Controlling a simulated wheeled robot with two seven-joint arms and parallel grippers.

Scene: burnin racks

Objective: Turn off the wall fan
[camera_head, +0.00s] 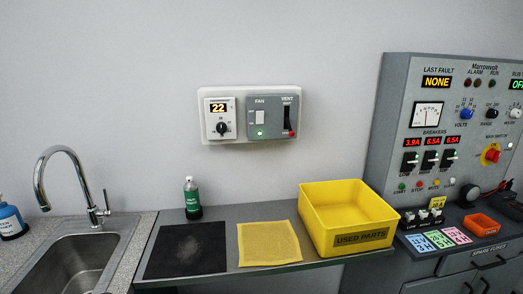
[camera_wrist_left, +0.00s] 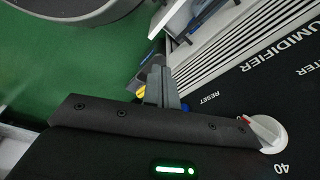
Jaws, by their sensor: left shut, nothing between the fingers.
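The fan control is on a grey wall panel (camera_head: 273,116) in the head view. Under the FAN label is a white rocker switch (camera_head: 260,117), with a lit green lamp (camera_head: 260,132) below it. To its right is the black VENT lever (camera_head: 287,117) with a red part at its lower end. My left gripper (camera_wrist_left: 160,88) shows only in the left wrist view, its grey fingers together and empty. It is away from the wall panel, which that view does not show. My right gripper is in neither view.
A thermostat (camera_head: 220,119) reading 22 sits left of the fan panel. Below are a green bottle (camera_head: 192,198), a yellow cloth (camera_head: 268,243), a yellow bin (camera_head: 330,240) and a sink (camera_head: 75,260). The left wrist view shows a black panel lettered HUMIDIFIER (camera_wrist_left: 285,50) and green floor (camera_wrist_left: 60,65).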

